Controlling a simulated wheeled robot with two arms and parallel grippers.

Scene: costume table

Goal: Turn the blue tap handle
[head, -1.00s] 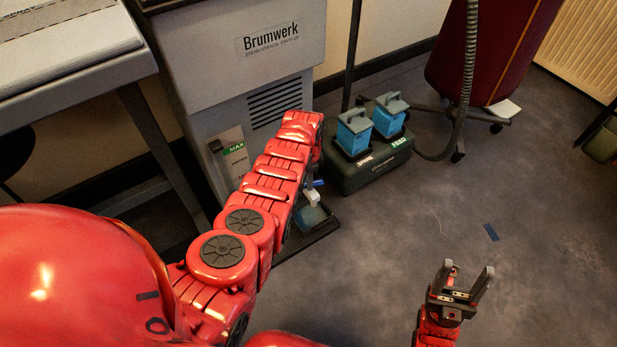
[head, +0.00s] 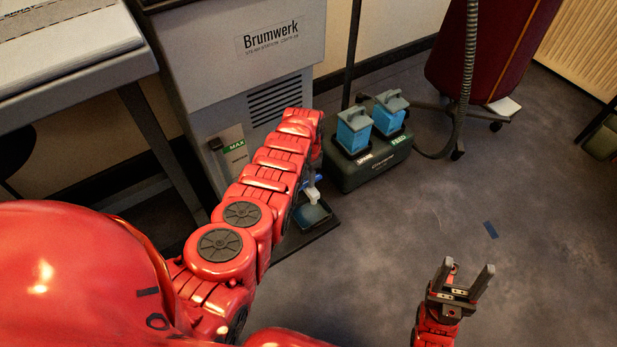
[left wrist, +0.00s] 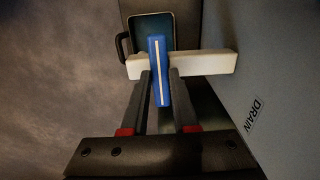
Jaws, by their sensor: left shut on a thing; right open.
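The blue tap handle (left wrist: 157,72) is a flat bar with a pale stripe, seen lengthwise along the left wrist view. It crosses the white tap pipe (left wrist: 210,64), which comes out of the grey cabinet side. My left gripper (left wrist: 158,88) is shut on the handle, one finger on each side. In the head view a bit of the blue handle (head: 308,181) and the white tap (head: 313,194) show beside my left arm, which hides the left fingers there. My right gripper (head: 467,284) is open and empty, above the floor at lower right.
The tap is on the grey Brumwerk cabinet (head: 215,60). A dark tray (head: 325,228) with a small bin lies below it. A green-grey base (head: 345,180) with two blue canisters stands to the right. A table (head: 70,85) is at left. The floor (head: 410,235) at right is mostly clear.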

